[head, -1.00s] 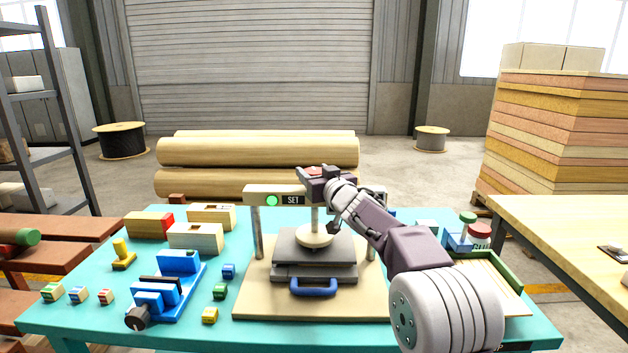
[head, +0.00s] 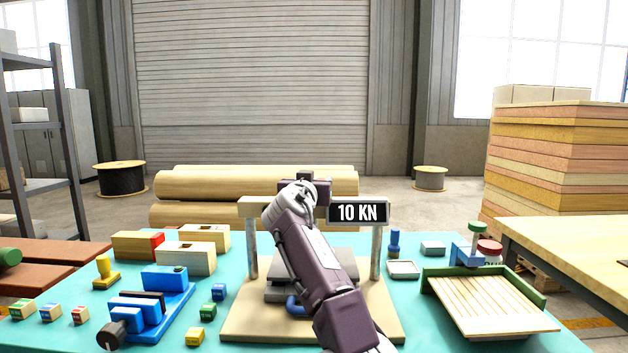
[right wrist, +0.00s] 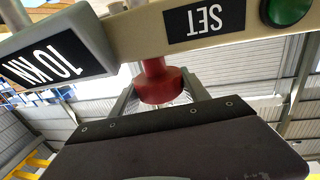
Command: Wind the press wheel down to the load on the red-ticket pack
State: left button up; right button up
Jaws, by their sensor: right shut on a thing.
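The press (head: 252,250) stands on a pale base board in the middle of the teal table. Its display reads 10 KN (head: 358,212). In the right wrist view the display (right wrist: 45,60), the SET label and a green lamp (right wrist: 288,10) appear upside down. My right gripper (head: 305,185) is above the crossbeam, shut on the press wheel; a red part of the wheel (right wrist: 160,82) shows in the right wrist view. My right arm hides much of the press middle. Grey press plates (head: 345,265) show behind it. I cannot make out a red ticket on anything between them. My left gripper is out of view.
Wooden blocks (head: 180,258), one with a red end, and a blue fixture (head: 165,300) stand on the left. Small coloured blocks lie near the front left. A slatted green-edged tray (head: 490,305), jars and a blue stamp-like piece (head: 395,242) are on the right.

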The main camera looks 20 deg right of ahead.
jog(key=shift+f+h, duration=0.15)
jog(key=shift+h, duration=0.15)
jog(key=o, duration=1.4)
jog(key=shift+c, duration=0.2)
jog(key=b+v, duration=0.3)
jog(key=shift+s+a+f, duration=0.1)
jog(key=shift+a+f, duration=0.05)
jog(key=shift+f, duration=0.15)
jog(key=b+v, duration=0.1)
jog(key=v, duration=0.1)
jog(key=b+v, duration=0.1)
jog(key=v, duration=0.1)
jog(key=r+v, duration=0.1)
jog(key=shift+s+a+b, duration=0.15)
jog(key=shift+s+b, duration=0.25)
